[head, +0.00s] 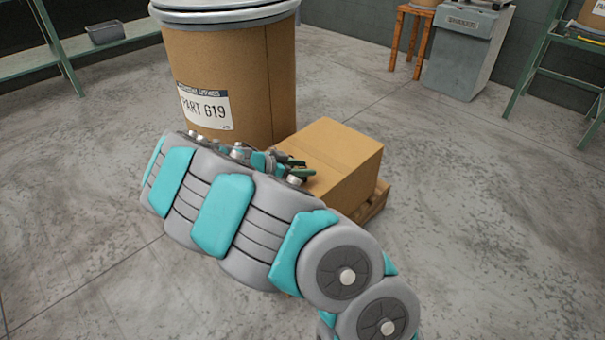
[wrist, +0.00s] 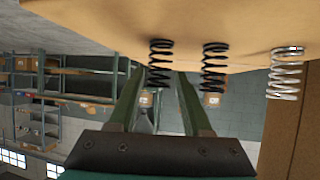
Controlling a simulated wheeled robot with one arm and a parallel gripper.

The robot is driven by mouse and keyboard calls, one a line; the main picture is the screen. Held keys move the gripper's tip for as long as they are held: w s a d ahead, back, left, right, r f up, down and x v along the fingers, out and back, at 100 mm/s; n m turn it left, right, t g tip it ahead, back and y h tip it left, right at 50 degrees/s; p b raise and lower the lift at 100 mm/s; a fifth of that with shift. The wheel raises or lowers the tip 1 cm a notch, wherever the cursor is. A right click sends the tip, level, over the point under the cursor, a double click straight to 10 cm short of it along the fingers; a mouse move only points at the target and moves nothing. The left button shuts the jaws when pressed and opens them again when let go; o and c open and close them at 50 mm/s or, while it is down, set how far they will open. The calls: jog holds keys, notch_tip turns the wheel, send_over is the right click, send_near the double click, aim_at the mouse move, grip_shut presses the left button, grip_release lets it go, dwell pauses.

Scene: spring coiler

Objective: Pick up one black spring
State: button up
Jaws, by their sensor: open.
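In the wrist view, which looks upside down, two black springs stand on a tan cardboard surface (wrist: 120,20). The left black spring (wrist: 160,62) appears between the tips of my open gripper (wrist: 161,75), just beyond or between the fingers; I cannot tell the depth. The other black spring (wrist: 214,67) is just right of the right finger. A silver spring (wrist: 286,73) stands further right. The gripper holds nothing. In the head view my arm hides most of the gripper (head: 290,165) at the cardboard box (head: 338,160), and no spring can be made out.
A large cardboard drum (head: 235,85) labelled PART 619 stands left of and behind the box. The box sits on a wooden pallet (head: 375,203). Shelves, a grey cabinet (head: 466,50) and a wooden stool (head: 410,40) stand at the back. The floor to the right is clear.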

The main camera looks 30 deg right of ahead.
jog(key=shift+x, duration=1.5)
jog(key=shift+s, duration=0.1)
grip_shut()
